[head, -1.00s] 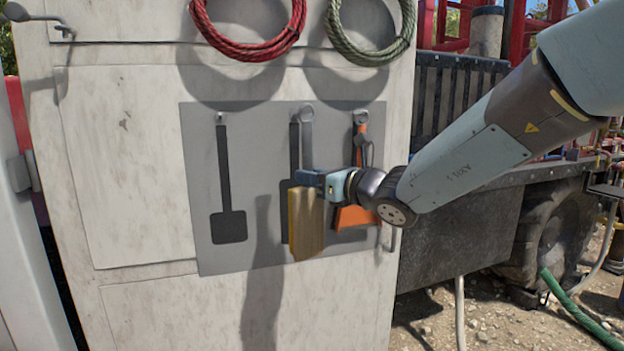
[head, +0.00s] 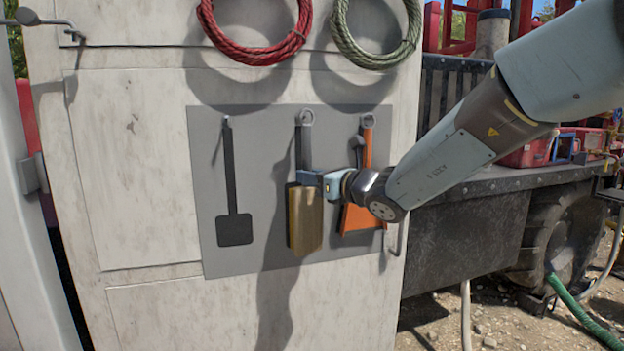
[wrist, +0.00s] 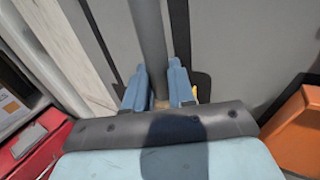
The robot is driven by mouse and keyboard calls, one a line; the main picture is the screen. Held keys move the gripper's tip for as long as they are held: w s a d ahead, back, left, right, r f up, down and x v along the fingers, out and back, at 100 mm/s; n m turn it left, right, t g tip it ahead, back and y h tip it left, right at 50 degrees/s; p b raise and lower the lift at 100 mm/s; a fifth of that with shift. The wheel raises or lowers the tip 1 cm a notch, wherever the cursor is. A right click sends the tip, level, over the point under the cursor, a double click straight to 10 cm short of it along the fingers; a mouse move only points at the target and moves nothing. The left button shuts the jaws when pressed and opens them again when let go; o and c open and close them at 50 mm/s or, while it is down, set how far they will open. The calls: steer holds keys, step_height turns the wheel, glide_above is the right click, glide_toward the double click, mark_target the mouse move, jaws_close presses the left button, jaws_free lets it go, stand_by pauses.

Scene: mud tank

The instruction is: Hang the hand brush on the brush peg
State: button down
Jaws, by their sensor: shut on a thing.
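The hand brush (head: 306,222) has a tan bristle block below and a grey handle above. It hangs upright before the middle of the grey board (head: 268,190), covering most of the dark outline there. My gripper (head: 316,179) is shut on the lower handle, just above the block. In the wrist view the handle (wrist: 152,45) runs between my blue fingers (wrist: 158,90). The brush peg (head: 305,117) is at the top of the middle outline, where the handle's upper end meets it. I cannot tell whether the handle's hole is around the peg or only in front of it.
An orange tool (head: 358,217) hangs close on the right, partly behind my wrist. An empty peg (head: 227,122) with a dark tool outline is on the left. Red (head: 255,45) and green (head: 376,50) rope coils hang above. A door handle (head: 399,235) is at lower right.

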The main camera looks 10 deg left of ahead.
steer(key=shift+w+a+f, duration=0.1)
steer(key=shift+w+a, duration=0.4)
steer(key=shift+w, duration=0.4)
steer(key=shift+w+a+f, duration=0.3)
steer(key=shift+w+f, duration=0.15)
steer(key=shift+w, duration=0.05)
steer(key=shift+f, duration=0.1)
steer(key=c, duration=0.9)
jaws_free()
